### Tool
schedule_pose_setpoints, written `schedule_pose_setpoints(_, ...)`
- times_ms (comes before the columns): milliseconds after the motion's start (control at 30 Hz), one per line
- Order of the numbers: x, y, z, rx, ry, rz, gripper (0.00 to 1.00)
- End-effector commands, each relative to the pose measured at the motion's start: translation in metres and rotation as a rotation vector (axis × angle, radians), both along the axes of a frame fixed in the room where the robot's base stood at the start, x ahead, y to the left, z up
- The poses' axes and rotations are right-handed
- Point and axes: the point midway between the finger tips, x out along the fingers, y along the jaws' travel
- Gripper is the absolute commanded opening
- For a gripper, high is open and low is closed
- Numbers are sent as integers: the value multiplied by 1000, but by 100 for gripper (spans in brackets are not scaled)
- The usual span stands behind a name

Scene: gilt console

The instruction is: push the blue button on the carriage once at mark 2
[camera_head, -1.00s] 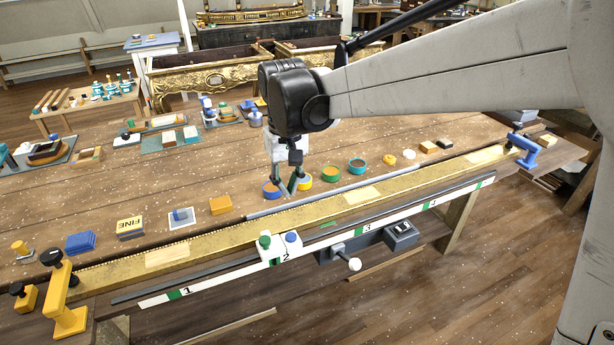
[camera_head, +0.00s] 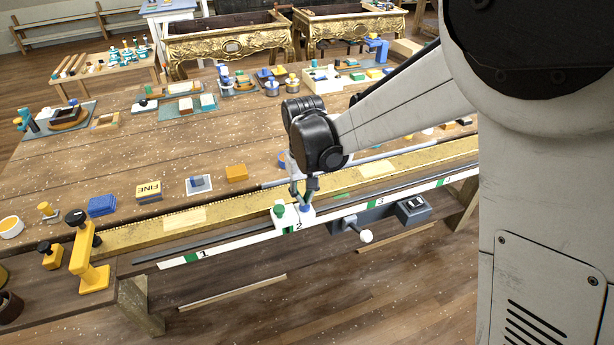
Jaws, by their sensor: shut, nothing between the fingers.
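The white carriage (camera_head: 284,226) sits on the white numbered rail (camera_head: 240,242) at the front edge of the bench, by the number 2. A green button (camera_head: 280,210) stands on its left side. The blue button (camera_head: 306,209) is on its right side, partly covered by my fingers. My gripper (camera_head: 304,205) is shut and empty, pointing down right at the blue button. The fingertips seem to meet its top; whether it is pressed in, I cannot tell.
A gilt bar (camera_head: 140,234) runs along the bench behind the rail, held by a yellow clamp (camera_head: 92,270) at left. A grey box (camera_head: 412,210) and a white-knobbed lever (camera_head: 366,236) sit to the right of the carriage. Blocks and pots stand farther back.

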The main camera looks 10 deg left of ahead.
Motion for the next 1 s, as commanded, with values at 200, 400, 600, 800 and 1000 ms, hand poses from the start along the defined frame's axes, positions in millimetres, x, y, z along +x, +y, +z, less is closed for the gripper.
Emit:
schedule_pose_setpoints(200, 0, 0, -9, 0, 0, 0, 0)
schedule_pose_setpoints(400, 0, 0, -9, 0, 0, 0, 0)
schedule_pose_setpoints(600, 0, 0, -12, 0, 0, 0, 0)
schedule_pose_setpoints(800, 0, 0, -26, 0, 0, 0, 0)
schedule_pose_setpoints(1000, -1, 0, -28, 0, 0, 0, 0)
